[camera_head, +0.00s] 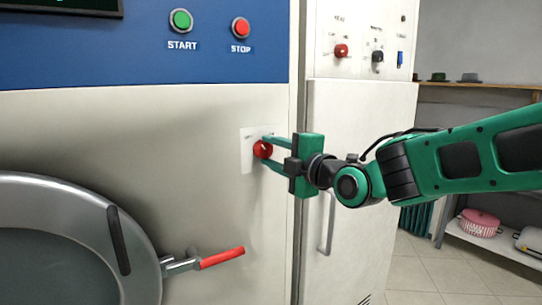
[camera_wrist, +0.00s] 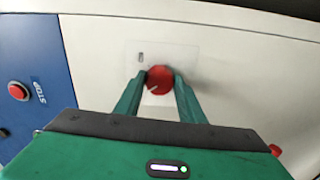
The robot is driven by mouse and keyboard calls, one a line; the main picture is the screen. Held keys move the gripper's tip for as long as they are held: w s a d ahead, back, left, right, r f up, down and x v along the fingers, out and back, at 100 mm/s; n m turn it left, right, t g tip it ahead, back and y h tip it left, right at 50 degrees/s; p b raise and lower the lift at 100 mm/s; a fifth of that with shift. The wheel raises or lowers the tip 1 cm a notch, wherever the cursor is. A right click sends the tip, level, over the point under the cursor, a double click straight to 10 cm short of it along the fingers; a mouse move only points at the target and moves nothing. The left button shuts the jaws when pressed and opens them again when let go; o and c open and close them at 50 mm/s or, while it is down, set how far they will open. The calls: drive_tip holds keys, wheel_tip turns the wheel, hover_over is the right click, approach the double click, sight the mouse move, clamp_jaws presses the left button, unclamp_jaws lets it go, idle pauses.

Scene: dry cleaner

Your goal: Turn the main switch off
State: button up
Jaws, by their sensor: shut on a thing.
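The main switch is a round red knob (camera_head: 263,149) on a pale plate (camera_head: 247,158) on the front of the large machine. My green gripper (camera_head: 265,149) reaches it from the right and is shut on the knob, one finger above and one below. In the wrist view the red knob (camera_wrist: 159,80) sits between the two green fingertips (camera_wrist: 160,82). A pale line shows on the knob's face, slanting in the wrist view. The label on the plate is too small to read.
Green START (camera_head: 181,21) and red STOP (camera_head: 241,28) buttons sit above on the blue panel. A round door (camera_head: 75,240) with a red-gripped handle (camera_head: 221,258) is at lower left. A cabinet (camera_head: 360,180) with another red knob (camera_head: 341,51) stands behind my arm.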

drive_tip(key=shift+f+n, duration=0.25)
drive_tip(key=shift+n, duration=0.25)
drive_tip(key=o, duration=1)
drive_tip(key=shift+o, duration=0.2)
drive_tip(key=shift+r, duration=0.1)
drive_tip(key=shift+s+d, duration=0.1)
drive_tip(key=shift+s, duration=0.05)
drive_tip(key=shift+s+d, duration=0.2)
drive_tip(key=shift+s, duration=0.05)
drive_tip(key=v, duration=0.9)
drive_tip(key=shift+s+d, duration=0.25)
drive_tip(key=shift+s, duration=0.05)
